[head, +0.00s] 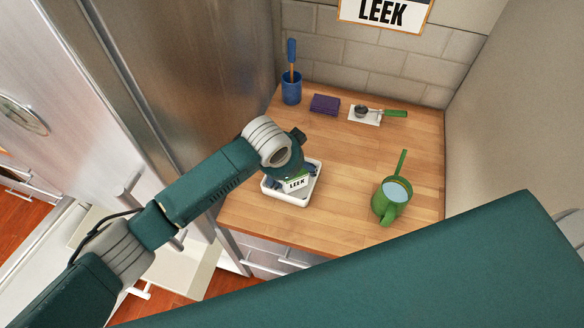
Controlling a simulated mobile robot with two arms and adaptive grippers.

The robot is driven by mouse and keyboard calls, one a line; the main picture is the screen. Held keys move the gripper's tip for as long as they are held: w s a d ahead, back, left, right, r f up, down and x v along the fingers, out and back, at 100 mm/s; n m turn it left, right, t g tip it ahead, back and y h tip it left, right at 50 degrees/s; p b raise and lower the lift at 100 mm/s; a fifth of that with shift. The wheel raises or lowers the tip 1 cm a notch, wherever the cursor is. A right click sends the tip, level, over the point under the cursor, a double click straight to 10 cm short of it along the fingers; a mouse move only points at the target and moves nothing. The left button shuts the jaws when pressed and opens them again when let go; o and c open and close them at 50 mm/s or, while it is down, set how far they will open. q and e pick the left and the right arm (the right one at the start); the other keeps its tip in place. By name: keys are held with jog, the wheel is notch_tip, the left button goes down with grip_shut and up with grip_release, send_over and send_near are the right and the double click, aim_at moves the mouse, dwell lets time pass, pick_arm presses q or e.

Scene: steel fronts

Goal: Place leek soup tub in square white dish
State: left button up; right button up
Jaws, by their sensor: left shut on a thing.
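The leek soup tub (296,184) has a white label reading "LEEK" and a green edge. It is in or just above the square white dish (291,200), which stands on the wooden counter near its front left. My left gripper (291,172) is over the dish and shut on the tub, its wrist hiding much of the tub and the dish's back. I cannot tell whether the tub touches the dish floor. My right gripper does not show.
A green jug (384,208) with a long handle stands right of the dish. Behind are a blue holder (291,92) with a utensil, a purple folded cloth (325,104) and a scoop on a white rest (361,119). A steel fridge front (190,60) borders the left.

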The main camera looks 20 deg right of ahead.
pick_arm(q)
jog(key=shift+d, duration=0.1)
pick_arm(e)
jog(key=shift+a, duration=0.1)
pick_arm(q)
jog(key=o, duration=1.5)
jog(key=shift+o, duration=0.9)
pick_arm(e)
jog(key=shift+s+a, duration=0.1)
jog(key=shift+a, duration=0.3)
pick_arm(q)
jog(key=b+v, duration=0.4)
jog(key=v, duration=0.8)
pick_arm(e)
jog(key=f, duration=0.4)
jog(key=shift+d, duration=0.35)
